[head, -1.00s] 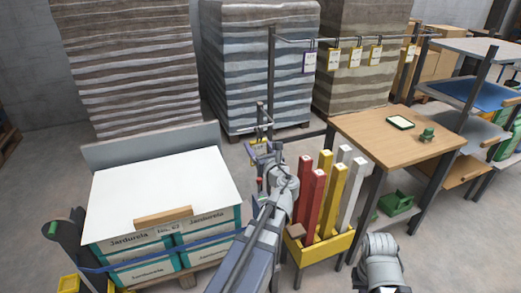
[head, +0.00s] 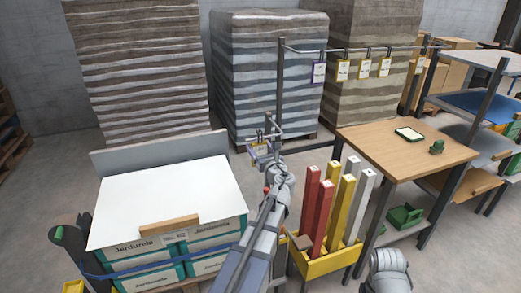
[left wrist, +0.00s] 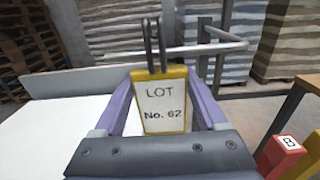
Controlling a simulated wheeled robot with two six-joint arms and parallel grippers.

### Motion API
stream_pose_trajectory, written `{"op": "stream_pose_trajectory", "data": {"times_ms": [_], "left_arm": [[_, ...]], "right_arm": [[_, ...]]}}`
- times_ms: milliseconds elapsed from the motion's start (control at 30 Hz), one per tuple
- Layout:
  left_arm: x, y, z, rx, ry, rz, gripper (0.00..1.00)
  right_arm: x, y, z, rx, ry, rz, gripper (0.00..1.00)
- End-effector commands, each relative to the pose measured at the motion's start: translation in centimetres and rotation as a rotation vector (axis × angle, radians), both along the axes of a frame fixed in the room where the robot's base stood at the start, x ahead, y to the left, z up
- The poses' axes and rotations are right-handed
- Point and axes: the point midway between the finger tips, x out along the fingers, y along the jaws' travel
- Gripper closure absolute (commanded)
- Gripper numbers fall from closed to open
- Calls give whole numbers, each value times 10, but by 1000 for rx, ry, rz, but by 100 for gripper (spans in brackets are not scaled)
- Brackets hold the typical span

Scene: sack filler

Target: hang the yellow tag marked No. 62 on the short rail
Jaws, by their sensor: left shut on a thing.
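My left gripper (left wrist: 163,105) is shut on the yellow-edged tag (left wrist: 164,116), which reads LOT No. 62. The tag is upright between the purple fingers, with its dark hook (left wrist: 154,45) pointing up. The short rail (left wrist: 115,57) is a grey bar on the post, and the hook overlaps it in the left wrist view. I cannot tell whether the hook is over the rail or only in front of it. In the head view, my left gripper (head: 261,151) is just by the short rail (head: 270,136). My right gripper is out of view.
A long upper rail (head: 350,49) carries one purple and several yellow tags. A yellow bin (head: 330,262) with red, yellow and white posts is close on the right, before a wooden table (head: 400,150).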

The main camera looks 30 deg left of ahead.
Motion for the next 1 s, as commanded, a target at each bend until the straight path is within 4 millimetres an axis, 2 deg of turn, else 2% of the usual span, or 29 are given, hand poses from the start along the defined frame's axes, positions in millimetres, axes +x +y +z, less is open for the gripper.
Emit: {"op": "stream_pose_trajectory", "data": {"times_ms": [33,200,700,733,933,1000], "left_arm": [[0,0,-7,0,0,0,80],[0,0,-14,0,0,0,80],[0,0,-16,0,0,1,80],[0,0,-16,0,0,1,22],[0,0,-16,0,0,1,0],[0,0,-16,0,0,1,0]], "right_arm": [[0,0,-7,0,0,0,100],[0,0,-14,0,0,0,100],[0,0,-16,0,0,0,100],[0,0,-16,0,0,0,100],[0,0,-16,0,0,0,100],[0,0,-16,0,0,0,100]]}}
